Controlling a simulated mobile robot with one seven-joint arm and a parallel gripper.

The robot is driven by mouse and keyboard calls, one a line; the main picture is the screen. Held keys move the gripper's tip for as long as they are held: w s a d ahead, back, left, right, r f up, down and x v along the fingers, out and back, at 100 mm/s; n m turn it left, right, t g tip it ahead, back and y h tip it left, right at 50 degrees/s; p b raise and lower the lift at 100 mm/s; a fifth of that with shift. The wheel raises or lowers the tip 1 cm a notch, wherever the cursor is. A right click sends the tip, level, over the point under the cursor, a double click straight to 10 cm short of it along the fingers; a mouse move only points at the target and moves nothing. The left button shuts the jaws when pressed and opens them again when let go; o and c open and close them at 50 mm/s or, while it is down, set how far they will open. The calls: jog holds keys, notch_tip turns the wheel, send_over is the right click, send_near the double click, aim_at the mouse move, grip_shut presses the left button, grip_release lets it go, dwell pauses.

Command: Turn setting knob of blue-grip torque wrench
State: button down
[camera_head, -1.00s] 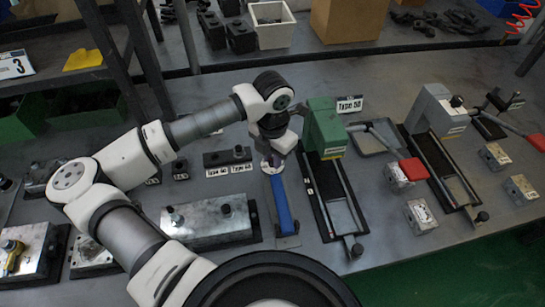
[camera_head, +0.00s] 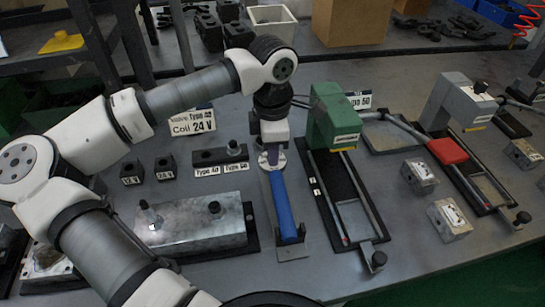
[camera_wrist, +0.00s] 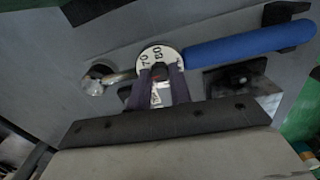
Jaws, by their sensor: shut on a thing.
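The torque wrench lies on the table with its blue grip (camera_head: 282,208) toward the table's front edge. In the wrist view the blue grip (camera_wrist: 250,42) runs off to the right. Its round white dial (camera_wrist: 160,54) has black numbers, among them 70, and sits at the grip's left end. My gripper (camera_head: 272,158) points down at the wrench's far end. In the wrist view my gripper (camera_wrist: 158,82) has its two dark fingers close together over the dial's centre, shut on the setting knob. The knob itself is mostly hidden between the fingers.
A green-headed fixture (camera_head: 330,115) with a rail stands just right of the wrench. A metal block (camera_head: 190,228) lies to the left. A grey fixture (camera_head: 455,100), a red-grip wrench (camera_head: 447,151) and small metal blocks (camera_head: 420,176) are further right.

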jog(key=shift+m+b, duration=0.4)
jog(key=shift+m, duration=0.2)
jog(key=c, duration=1.3)
grip_release()
